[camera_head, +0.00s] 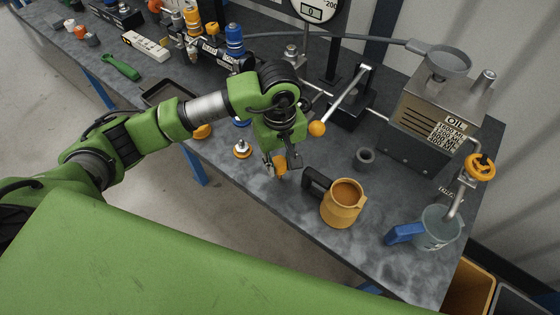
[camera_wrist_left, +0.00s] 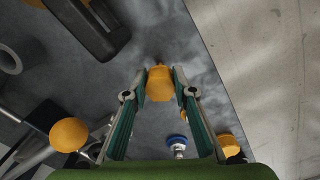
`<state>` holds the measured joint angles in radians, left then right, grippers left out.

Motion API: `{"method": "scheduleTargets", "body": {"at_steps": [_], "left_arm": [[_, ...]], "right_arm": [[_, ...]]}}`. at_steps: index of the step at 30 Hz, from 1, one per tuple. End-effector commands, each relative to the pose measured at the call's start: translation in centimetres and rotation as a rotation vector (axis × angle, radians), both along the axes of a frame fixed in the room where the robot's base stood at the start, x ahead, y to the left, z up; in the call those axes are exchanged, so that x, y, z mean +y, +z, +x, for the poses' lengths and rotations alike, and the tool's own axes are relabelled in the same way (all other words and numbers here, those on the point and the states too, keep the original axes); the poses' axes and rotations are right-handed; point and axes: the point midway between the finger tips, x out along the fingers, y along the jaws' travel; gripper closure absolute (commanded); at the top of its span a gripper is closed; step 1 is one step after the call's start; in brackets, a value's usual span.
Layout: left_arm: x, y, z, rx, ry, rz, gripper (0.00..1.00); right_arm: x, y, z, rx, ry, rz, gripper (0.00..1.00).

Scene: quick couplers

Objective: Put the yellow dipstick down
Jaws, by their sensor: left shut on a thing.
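My left gripper (camera_head: 280,172) points down close above the workbench, left of the yellow jug. It is shut on the yellow dipstick (camera_head: 279,163), of which only a small yellow part shows between the fingers. In the left wrist view the dipstick's yellow end (camera_wrist_left: 160,83) sits between the green-padded fingertips (camera_wrist_left: 160,98). The rest of it is hidden, and I cannot tell whether it touches the bench. My right gripper is not in view.
The yellow jug (camera_head: 343,204) with a dark handle stands just right of the gripper. A yellow-based fitting (camera_head: 242,149) stands to its left, near the bench edge. A lever with an orange ball (camera_head: 317,129), a grey ring (camera_head: 365,157) and a blue-handled jug (camera_head: 436,229) are nearby.

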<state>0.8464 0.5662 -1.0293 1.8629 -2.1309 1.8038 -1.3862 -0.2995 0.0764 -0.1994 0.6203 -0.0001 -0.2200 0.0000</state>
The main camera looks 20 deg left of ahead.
Motion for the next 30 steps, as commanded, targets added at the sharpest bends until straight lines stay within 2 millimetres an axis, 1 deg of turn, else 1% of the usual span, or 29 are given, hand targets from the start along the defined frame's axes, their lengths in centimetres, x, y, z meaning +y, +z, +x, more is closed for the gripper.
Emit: {"method": "scheduleTargets", "body": {"at_steps": [2,3,5,14,19,20,23,30], "left_arm": [[0.0,-0.3,0.0,-0.001,0.000,0.000,1.00],[0.0,-0.3,0.0,0.000,0.000,0.000,0.73],[0.0,-0.2,0.0,0.000,0.000,0.000,0.58],[0.0,-0.2,0.0,0.000,0.000,0.000,0.58],[0.0,0.4,0.0,0.000,0.000,0.000,0.58],[0.0,0.6,0.1,-0.003,0.000,-0.001,0.58],[0.0,2.4,0.2,-0.008,-0.001,-0.001,0.58],[0.0,7.9,0.1,-0.008,0.000,-0.001,0.58]], "right_arm": [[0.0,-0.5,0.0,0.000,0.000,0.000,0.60],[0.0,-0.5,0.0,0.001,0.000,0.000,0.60],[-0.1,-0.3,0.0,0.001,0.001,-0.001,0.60],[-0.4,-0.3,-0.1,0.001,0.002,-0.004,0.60],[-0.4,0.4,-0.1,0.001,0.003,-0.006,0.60],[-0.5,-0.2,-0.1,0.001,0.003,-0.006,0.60],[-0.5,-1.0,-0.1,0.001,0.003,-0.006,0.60],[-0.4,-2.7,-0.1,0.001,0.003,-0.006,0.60]]}}
